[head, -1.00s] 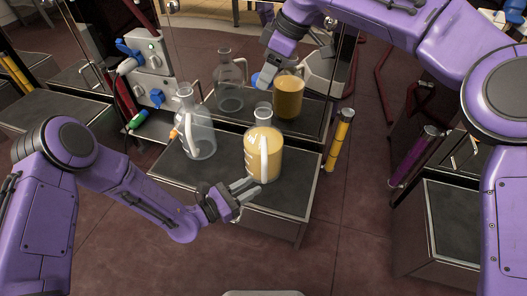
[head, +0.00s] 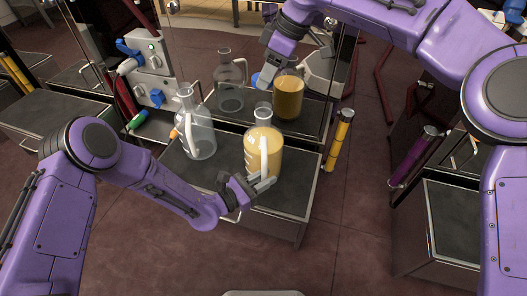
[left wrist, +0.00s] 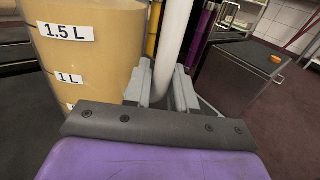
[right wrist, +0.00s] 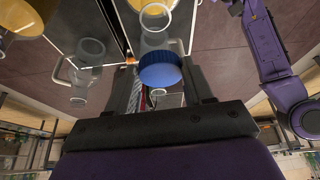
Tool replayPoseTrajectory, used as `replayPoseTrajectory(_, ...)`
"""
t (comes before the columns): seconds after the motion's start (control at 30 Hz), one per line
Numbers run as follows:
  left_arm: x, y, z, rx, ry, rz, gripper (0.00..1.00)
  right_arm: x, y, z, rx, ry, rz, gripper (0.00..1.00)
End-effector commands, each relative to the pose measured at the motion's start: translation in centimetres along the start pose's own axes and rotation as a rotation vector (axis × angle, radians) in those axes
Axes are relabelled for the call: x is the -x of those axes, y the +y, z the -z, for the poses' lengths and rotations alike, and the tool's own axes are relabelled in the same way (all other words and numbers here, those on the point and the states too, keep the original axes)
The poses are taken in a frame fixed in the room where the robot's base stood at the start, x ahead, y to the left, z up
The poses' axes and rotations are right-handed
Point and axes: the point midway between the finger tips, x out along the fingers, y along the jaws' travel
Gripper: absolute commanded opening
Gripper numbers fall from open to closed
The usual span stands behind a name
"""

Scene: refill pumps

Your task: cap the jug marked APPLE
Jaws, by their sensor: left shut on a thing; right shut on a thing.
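A clear jug of pale yellow liquid (head: 258,158) stands upright on the front table, its neck open. The left wrist view shows its side (left wrist: 95,50) with volume labels; I cannot read APPLE on it. My left gripper (head: 266,183) is shut on the jug's white handle (left wrist: 174,40). My right gripper (head: 267,84) is behind and above the jug. It is shut on a blue cap (right wrist: 160,72), partly hidden in the head view (head: 255,80). The cap is apart from the jug's neck.
An empty clear jug (head: 193,135) stands left of the filled one. Another clear jug (head: 230,90) and an amber jug (head: 288,100) show behind, perhaps as reflections in the back panel. A yellow cylinder (head: 340,140) is at the table's right side. The table front (head: 215,175) is mostly clear.

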Motion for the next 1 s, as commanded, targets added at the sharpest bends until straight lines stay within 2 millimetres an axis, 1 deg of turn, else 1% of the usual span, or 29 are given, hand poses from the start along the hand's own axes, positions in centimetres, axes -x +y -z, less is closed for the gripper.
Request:
replayPoseTrajectory(0.07, 0.1, 0.0, 0.1, 0.004, 0.002, -0.002, 0.0, -0.3, 0.0, -0.1, 0.0, -0.001, 0.001, 0.24)
replayPoseTrajectory(0.3, 0.1, 0.1, 0.1, 0.005, 0.002, -0.003, 0.0, -3.5, 0.0, -1.7, -0.001, 0.0, 0.002, 0.24)
replayPoseTrajectory(0.4, 0.1, 0.1, 0.1, 0.005, 0.003, -0.003, 0.0, -4.3, 0.0, -2.1, 0.0, 0.002, 0.001, 0.24)
replayPoseTrajectory(1.0, 0.1, 0.1, 0.2, 0.005, 0.004, -0.004, 0.0, -4.8, 0.0, -2.3, -0.001, 0.003, 0.001, 0.24)
